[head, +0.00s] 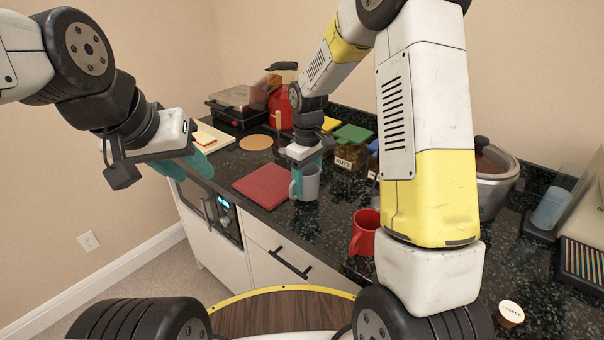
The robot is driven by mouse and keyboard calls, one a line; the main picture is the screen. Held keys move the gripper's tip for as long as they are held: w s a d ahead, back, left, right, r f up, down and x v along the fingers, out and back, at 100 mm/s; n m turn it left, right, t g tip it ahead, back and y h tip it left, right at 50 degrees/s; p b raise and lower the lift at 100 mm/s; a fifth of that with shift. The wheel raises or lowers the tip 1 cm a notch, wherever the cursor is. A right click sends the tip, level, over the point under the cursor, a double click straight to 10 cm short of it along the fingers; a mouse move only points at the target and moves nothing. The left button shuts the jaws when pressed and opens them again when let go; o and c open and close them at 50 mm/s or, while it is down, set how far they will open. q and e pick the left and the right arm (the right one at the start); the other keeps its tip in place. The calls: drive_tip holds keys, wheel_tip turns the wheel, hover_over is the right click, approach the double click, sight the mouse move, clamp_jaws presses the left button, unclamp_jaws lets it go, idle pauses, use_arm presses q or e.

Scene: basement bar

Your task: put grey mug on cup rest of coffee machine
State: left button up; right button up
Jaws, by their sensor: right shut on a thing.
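The grey mug (311,182) is upright at the counter's front part, right of the red board. My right gripper (305,172) reaches down from above and is shut on the mug, its teal fingers at the mug's wall. I cannot tell whether the mug's base touches the counter. My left gripper (188,168) is empty, in the air left of the counter, and its teal fingers look apart. At the right edge, a pale machine with a clear water tank (551,209) and a dark slotted grille (582,261) is partly cut off; it looks like the coffee machine and its cup rest.
A red mug (365,232) stands near the front edge, between the grey mug and the machine. My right arm hides part of the counter.

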drive_tip(key=shift+f, duration=0.6)
drive_tip(key=shift+f, duration=0.15)
drive_tip(key=o, duration=1.7)
drive_tip(key=shift+c, duration=0.2)
